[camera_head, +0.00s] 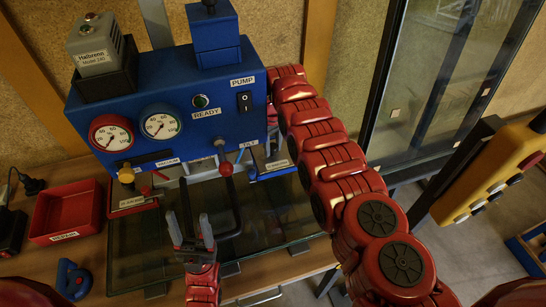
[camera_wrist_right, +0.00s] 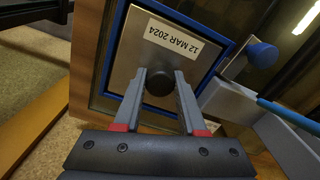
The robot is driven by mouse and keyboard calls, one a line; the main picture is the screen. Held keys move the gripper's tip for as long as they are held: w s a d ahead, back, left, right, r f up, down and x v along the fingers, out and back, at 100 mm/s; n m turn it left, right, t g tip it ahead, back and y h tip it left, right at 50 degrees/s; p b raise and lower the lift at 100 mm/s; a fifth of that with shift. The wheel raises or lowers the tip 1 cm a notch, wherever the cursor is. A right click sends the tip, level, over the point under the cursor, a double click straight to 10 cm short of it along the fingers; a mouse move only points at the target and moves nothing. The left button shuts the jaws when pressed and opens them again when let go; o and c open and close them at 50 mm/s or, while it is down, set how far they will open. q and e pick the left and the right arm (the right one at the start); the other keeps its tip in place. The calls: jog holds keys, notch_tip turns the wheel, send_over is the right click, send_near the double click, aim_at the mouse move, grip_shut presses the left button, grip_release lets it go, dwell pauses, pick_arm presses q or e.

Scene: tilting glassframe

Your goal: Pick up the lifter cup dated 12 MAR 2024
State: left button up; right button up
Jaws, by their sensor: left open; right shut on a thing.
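In the right wrist view, a grey square plate with a blue border bears a white label (camera_wrist_right: 174,39) reading 12 MAR 2024, upside down. A dark round knob (camera_wrist_right: 158,86) stands at the middle of this lifter cup. My right gripper (camera_wrist_right: 161,76) has its fingers on either side of the knob and is shut on it. In the head view my right arm reaches behind the blue pump panel (camera_head: 185,85), which hides the right gripper and the cup. My left gripper (camera_head: 190,222) is open and empty above the glass pane (camera_head: 135,255) at the table's front.
The panel carries two gauges, a PUMP switch (camera_head: 244,102) and a TILT lever (camera_head: 222,160). A red bin (camera_head: 66,212) and a blue part (camera_head: 72,279) are at the left. A tall glass frame (camera_head: 425,80) and a yellow control box (camera_head: 485,175) stand at the right.

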grip_shut()
dwell(0.9)
